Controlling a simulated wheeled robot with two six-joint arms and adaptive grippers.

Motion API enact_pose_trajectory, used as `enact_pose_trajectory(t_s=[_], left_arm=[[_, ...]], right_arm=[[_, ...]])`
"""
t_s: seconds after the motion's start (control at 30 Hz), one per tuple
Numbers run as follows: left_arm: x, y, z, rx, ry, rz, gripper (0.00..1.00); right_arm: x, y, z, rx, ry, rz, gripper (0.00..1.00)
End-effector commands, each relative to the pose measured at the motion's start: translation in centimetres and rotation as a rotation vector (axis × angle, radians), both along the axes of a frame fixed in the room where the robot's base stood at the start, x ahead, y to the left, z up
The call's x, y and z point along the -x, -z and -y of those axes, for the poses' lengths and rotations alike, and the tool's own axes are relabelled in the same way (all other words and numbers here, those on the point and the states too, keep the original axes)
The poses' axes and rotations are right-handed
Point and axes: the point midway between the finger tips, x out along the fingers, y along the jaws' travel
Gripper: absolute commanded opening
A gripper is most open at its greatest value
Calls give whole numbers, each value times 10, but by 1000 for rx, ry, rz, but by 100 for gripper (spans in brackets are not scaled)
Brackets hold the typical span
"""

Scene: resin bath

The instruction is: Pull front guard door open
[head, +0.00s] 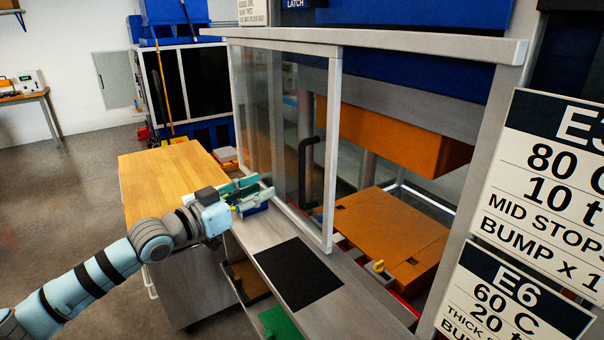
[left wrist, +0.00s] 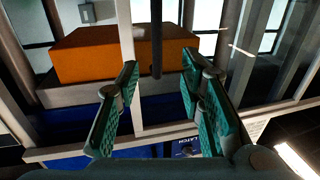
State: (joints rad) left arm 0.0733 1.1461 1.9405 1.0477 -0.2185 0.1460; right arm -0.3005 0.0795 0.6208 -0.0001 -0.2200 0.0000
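The front guard door (head: 333,150) is a clear panel in a pale metal frame, with a black upright bar handle (head: 308,172). The door covers the left part of the press front; the right part is uncovered. My left gripper (head: 256,191), with teal fingers, is left of the handle and apart from it. In the left wrist view, which looks upside down, its fingers (left wrist: 160,72) are spread with nothing between them. A dark bar, apparently the handle (left wrist: 157,38), shows beyond the fingertips. My right gripper is in neither view.
A grey ledge with a black mat (head: 298,274) runs below the door. Behind the opening are an orange upper block (head: 390,135) and orange lower plate (head: 385,235). A wood-topped cabinet (head: 165,175) stands left. Sign boards (head: 550,180) stand at the right.

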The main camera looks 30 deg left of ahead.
Motion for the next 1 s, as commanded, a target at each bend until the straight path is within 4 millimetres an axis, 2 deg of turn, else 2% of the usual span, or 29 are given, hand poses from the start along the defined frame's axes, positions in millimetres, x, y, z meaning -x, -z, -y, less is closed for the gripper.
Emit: enact_pose_trajectory(t_s=[0.03, 0.1, 0.2, 0.3, 0.5, 0.67, 0.9, 1.0], left_arm=[[-6, 12, 2, 7, 1, 8, 35], [-14, 14, 11, 6, 26, 10, 35], [-37, 4, 19, 12, 25, 7, 35], [-67, 2, 31, 11, 28, 4, 35], [-109, 5, 44, 1, 25, 1, 35], [-121, 6, 49, -2, 26, -2, 35], [-123, 6, 49, -4, 25, -2, 35], [-122, 6, 49, -3, 24, -1, 20]], right_arm=[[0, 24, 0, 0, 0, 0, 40], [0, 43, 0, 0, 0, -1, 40], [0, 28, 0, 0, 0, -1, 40], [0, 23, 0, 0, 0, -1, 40], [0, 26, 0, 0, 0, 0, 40], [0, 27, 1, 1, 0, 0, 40], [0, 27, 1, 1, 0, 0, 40], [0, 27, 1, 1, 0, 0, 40]])
